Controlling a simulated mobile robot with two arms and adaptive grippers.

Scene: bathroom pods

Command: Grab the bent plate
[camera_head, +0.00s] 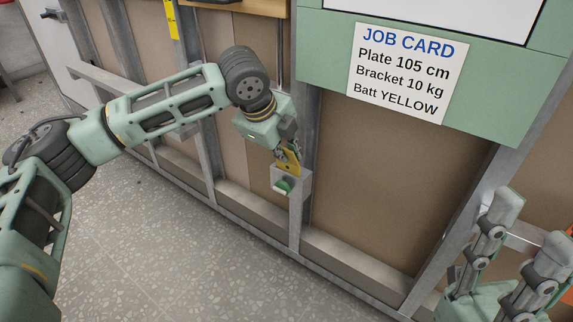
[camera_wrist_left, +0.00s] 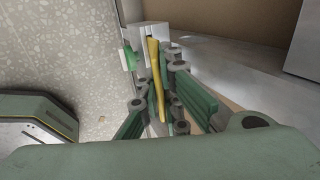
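A yellow bent plate (camera_head: 288,162) stands at a small grey box with a green part on its front, low at the wall frame. It also shows in the left wrist view (camera_wrist_left: 154,53) as a narrow yellow strip with a slight bend. My left gripper (camera_head: 285,152) points down at it, with its fingers close on both sides of the strip; it looks shut on the plate. The fingers hide part of the plate. My right gripper (camera_head: 522,222) is at the lower right, its fingers apart and empty.
The grey box (camera_head: 305,180) is by a metal upright (camera_head: 302,125). Brown panels and a low ledge (camera_head: 345,258) lie around it. A job card (camera_head: 402,72) hangs on a green panel above. The speckled floor (camera_head: 170,240) is clear at left.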

